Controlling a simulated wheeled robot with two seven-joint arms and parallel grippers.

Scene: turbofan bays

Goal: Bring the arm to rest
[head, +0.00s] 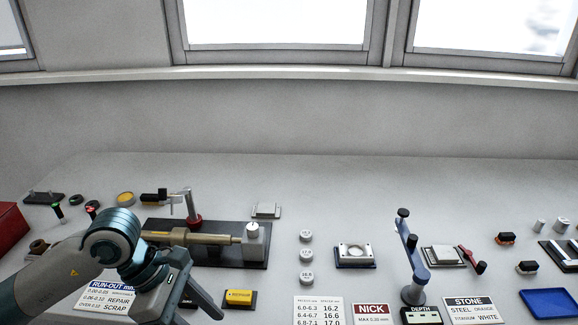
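My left arm comes in from the lower left, and its gripper (188,304) points down over the front left of the bench. Its two fingers are spread apart, with nothing seen held between them; the tips are near the bottom edge of the head view. The gripper is in front of the dark run-out fixture (255,262) with its brass-coloured shaft (205,238), and partly covers the run-out card (103,297). A dark block shows partly behind the fingers. My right gripper is not in view.
A yellow block (240,299) lies just right of the gripper. Several grey discs (306,256), a blue stand (412,262), a nick card (372,314) and a blue tray (551,303) lie further right. A red box (10,226) is at far left. The back of the bench is clear.

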